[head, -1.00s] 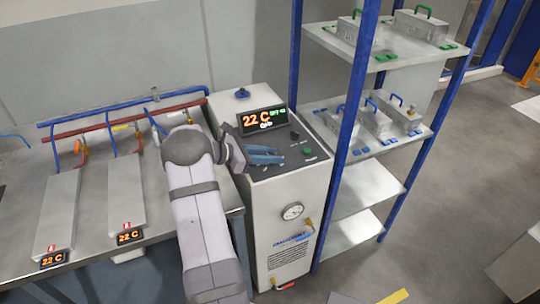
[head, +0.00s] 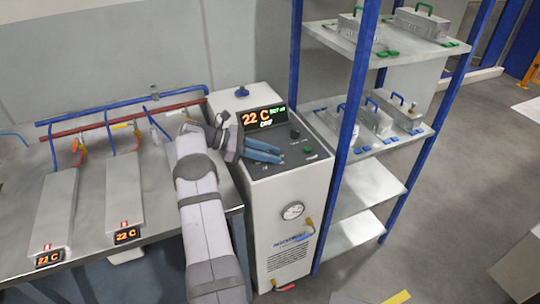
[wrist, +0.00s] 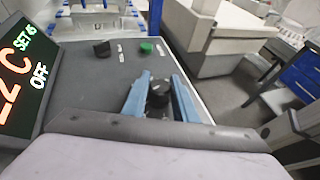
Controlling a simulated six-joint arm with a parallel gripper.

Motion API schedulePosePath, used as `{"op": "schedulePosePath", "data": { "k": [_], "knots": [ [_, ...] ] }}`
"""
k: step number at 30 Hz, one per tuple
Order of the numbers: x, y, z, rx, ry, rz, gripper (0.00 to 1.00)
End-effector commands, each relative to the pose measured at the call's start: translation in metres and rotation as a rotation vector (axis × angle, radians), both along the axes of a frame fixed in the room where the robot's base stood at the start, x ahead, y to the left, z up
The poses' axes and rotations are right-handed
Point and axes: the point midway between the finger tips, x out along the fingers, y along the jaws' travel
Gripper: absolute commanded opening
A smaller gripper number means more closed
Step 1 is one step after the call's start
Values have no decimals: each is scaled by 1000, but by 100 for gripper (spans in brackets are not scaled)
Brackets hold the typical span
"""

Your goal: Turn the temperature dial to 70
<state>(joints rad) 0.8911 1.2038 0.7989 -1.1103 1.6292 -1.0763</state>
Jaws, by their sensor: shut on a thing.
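My gripper (head: 264,151) has two blue fingers and sits low over the sloping top panel of the white heater unit. In the wrist view the fingers (wrist: 158,100) are shut on a round black dial (wrist: 158,92), one on each side. The arm and fingers hide the dial in the head view. The unit's display (head: 263,118) reads 22 C in orange, with green SET text above OFF.
A second black knob (wrist: 102,48) and a green button (wrist: 146,48) are on the same panel, apart from the fingers. A blue-posted shelf (head: 345,120) stands close on the right. A bench (head: 85,215) with pipes and metal plates is on the left.

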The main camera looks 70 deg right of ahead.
Motion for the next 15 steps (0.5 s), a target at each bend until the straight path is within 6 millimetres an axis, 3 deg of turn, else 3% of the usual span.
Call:
{"op": "schedulePosePath", "data": {
  "k": [15],
  "knots": [
    [1,-1,4,-7,-6,-48,3]
  ]
}}
